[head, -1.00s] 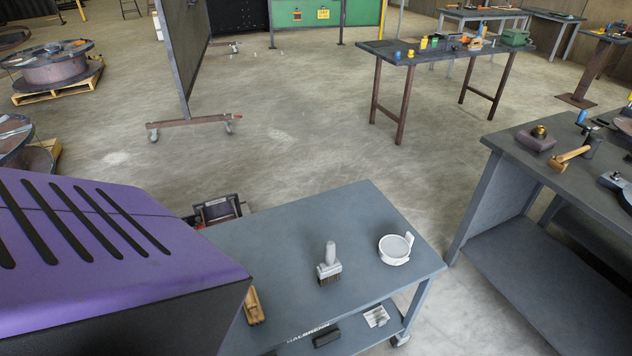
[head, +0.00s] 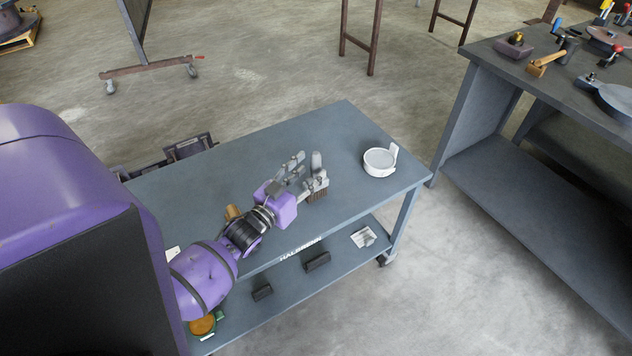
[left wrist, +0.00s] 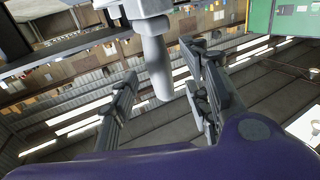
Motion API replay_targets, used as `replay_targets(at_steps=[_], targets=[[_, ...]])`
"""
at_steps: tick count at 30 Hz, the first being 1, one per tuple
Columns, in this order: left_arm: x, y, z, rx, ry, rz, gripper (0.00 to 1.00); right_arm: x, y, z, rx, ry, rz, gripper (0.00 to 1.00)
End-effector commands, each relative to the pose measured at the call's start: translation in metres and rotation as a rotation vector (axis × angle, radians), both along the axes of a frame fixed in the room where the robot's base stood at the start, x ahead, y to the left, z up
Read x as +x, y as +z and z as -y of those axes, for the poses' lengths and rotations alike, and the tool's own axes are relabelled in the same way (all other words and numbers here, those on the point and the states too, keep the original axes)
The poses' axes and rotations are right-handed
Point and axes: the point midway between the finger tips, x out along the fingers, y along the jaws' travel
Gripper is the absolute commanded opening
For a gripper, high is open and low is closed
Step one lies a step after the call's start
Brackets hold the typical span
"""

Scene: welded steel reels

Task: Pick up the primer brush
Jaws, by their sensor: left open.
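The primer brush (head: 316,159) has a pale grey handle and dark bristles. It stands handle up on the blue-grey cart top (head: 342,124). My left gripper (head: 307,170) is open at the brush, its fingers partly covering the brush's middle. In the left wrist view, the brush's handle (left wrist: 156,62) lies between the two open fingers (left wrist: 163,92), with a visible gap on each side. The pale ferrule shows at the top edge there, and the bristles are out of that view. My right gripper is not in view.
A round white container (head: 379,161) with an upright tab stands right of the brush. A wooden item (head: 233,212) is partly hidden by my left arm. Black blocks (head: 317,262) lie on the cart's lower shelf. A dark workbench (head: 500,62) with tools stands at right.

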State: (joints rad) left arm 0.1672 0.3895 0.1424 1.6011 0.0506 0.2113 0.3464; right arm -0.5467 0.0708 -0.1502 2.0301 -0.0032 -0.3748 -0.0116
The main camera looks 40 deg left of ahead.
Motion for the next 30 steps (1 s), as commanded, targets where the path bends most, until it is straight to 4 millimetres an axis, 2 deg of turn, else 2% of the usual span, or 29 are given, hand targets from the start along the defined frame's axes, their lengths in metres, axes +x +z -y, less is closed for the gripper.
replay_targets(at_steps=[3, 6, 15, 25, 30], targets=[[0.021, 0.001, 0.000, 0.000, -0.001, 0.003, 0.44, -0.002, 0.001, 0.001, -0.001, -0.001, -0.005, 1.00], [0.032, 0.000, 0.000, 0.001, 0.000, 0.001, 0.44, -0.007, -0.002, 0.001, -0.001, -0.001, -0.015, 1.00], [0.038, -0.001, 0.000, 0.001, 0.000, -0.001, 0.44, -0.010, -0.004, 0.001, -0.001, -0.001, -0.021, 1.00], [0.037, -0.001, 0.000, 0.001, 0.000, -0.001, 0.02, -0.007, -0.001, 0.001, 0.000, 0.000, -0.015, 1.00], [0.037, -0.001, 0.000, 0.001, 0.000, 0.000, 0.00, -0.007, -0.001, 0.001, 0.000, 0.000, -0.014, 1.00]])
